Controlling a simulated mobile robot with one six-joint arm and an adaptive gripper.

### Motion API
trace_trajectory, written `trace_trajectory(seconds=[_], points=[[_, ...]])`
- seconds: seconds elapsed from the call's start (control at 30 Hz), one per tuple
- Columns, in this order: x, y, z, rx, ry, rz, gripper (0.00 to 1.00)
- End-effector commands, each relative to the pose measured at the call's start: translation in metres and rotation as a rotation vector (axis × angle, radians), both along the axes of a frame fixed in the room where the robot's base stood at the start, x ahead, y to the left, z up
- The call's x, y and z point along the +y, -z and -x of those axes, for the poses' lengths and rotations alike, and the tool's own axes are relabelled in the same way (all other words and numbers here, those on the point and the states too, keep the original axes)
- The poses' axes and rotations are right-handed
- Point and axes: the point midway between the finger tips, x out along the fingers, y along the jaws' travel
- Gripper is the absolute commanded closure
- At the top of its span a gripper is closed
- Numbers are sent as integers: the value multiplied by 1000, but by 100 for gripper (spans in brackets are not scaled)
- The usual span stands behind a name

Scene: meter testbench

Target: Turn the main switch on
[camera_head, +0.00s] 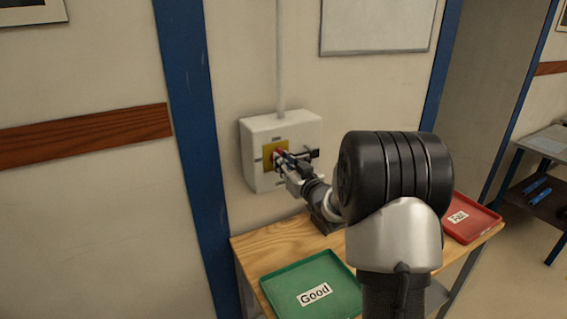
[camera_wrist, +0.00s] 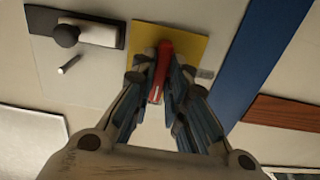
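The main switch has a red handle (camera_wrist: 160,68) on a yellow plate (camera_wrist: 197,48). The yellow plate (camera_head: 268,150) shows on the front of a white wall box (camera_head: 258,126) in the head view. My gripper (camera_wrist: 162,75) is at the switch, with one finger on each side of the red handle. The fingertips lie close against the handle's sides and look shut on it. The handle points down in the wrist view. In the head view, my gripper (camera_head: 281,158) covers much of the plate and handle.
A black knob (camera_wrist: 66,36) sits on the box beside the yellow plate. Below stands a wooden table (camera_head: 285,239) with a green "Good" tray (camera_head: 280,283) and a red tray (camera_head: 488,222). A blue post (camera_head: 190,110) rises left of the box.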

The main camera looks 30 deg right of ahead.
Motion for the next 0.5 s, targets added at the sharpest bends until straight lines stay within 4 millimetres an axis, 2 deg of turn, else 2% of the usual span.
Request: trace_trajectory(seconds=[0.2, 0.5], points=[[0, 0, 0, 0, 0, 2, 69], [0, 0, 0, 0, 0, 3, 68]])
